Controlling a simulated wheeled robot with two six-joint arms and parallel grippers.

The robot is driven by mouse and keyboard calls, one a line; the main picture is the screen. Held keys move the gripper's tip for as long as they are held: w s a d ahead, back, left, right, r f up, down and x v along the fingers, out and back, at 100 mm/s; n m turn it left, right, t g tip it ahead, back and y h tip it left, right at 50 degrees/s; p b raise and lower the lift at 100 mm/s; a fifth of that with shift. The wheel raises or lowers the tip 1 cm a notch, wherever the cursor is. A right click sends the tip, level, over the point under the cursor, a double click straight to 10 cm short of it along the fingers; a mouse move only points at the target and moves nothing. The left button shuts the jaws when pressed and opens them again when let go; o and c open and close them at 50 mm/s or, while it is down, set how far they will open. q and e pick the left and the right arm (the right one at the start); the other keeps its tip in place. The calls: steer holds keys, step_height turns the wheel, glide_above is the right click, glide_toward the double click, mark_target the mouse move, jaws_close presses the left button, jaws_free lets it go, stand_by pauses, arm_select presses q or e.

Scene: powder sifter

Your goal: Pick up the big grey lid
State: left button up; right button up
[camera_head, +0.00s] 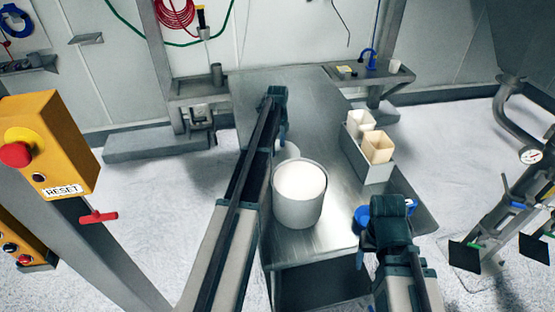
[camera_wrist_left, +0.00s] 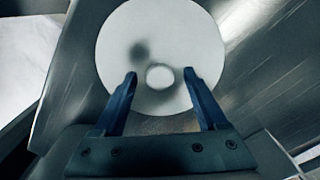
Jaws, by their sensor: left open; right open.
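The big grey lid (camera_wrist_left: 160,30) is a pale round disc with a small round knob (camera_wrist_left: 160,77) at its middle. It fills the upper middle of the left wrist view. In the head view, only part of the lid (camera_head: 288,151) shows behind the pot, with my left arm hiding the rest. My left gripper (camera_wrist_left: 160,76) is open, its fingertips appearing on either side of the knob. Whether they are level with it is unclear. My right gripper (camera_head: 385,222) is open at the table's right front, away from the lid.
A grey pot (camera_head: 297,212) with white contents stands in front of the lid. A metal box (camera_head: 371,170) with two beige containers is at the table's right. The far metal tabletop (camera_head: 314,92) is clear.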

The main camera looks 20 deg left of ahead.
mark_target(277, 148)
arm_select(q)
jaws_close()
stand_by(0.3)
steer(key=shift+r, duration=0.15)
step_height(277, 148, up, 10)
steer(key=p, duration=1)
